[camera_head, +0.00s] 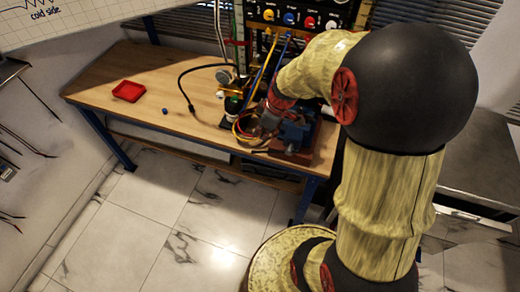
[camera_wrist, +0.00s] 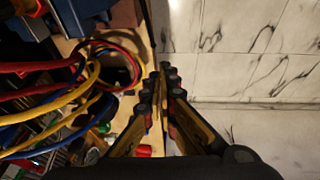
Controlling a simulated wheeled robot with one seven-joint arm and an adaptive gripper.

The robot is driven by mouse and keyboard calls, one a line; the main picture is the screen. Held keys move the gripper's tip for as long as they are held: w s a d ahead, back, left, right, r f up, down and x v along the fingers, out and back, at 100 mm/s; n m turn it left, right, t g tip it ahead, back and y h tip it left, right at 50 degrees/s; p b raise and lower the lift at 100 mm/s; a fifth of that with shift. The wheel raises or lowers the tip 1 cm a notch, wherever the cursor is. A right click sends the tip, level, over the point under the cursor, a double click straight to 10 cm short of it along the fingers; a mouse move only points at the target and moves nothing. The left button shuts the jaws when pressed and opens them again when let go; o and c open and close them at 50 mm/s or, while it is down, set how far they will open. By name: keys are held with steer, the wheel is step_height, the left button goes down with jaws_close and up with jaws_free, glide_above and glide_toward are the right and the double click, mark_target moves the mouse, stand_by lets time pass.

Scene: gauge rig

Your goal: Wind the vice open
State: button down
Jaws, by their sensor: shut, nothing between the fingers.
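The vice (camera_head: 297,130) is blue on a reddish base, near the front right edge of the workbench. My arm partly hides it in the head view. In the wrist view a blue part of it (camera_wrist: 82,14) shows at the top left, cut off by the frame. Its winding handle cannot be made out clearly. My gripper (camera_wrist: 168,74) points down past the bench's front edge, its fingers shut together with nothing between them. The vice lies to its upper left in that view, apart from the fingertips.
Looped red, yellow and blue cables (camera_wrist: 75,85) hang close to the left of my fingers. A red tray (camera_head: 129,91) and a small blue piece (camera_head: 165,111) lie on the workbench (camera_head: 95,85). Open tiled floor (camera_head: 205,205) lies in front.

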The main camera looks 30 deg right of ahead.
steer(key=w+n, duration=0.1)
steer(key=b, duration=0.3)
glide_above(260, 152)
steer(key=shift+n, duration=0.3)
steer(key=f, duration=1.1)
steer(key=shift+w+a+f, duration=0.1)
steer(key=shift+a+f, duration=0.1)
steer(key=shift+f, duration=0.2)
steer(key=shift+d+f, duration=0.25)
steer(key=shift+f, duration=0.2)
steer(key=shift+b, duration=0.35)
steer(key=shift+f+b, duration=0.4)
steer(key=shift+b, duration=0.25)
steer(key=shift+f+b, duration=0.25)
steer(key=shift+b, duration=0.2)
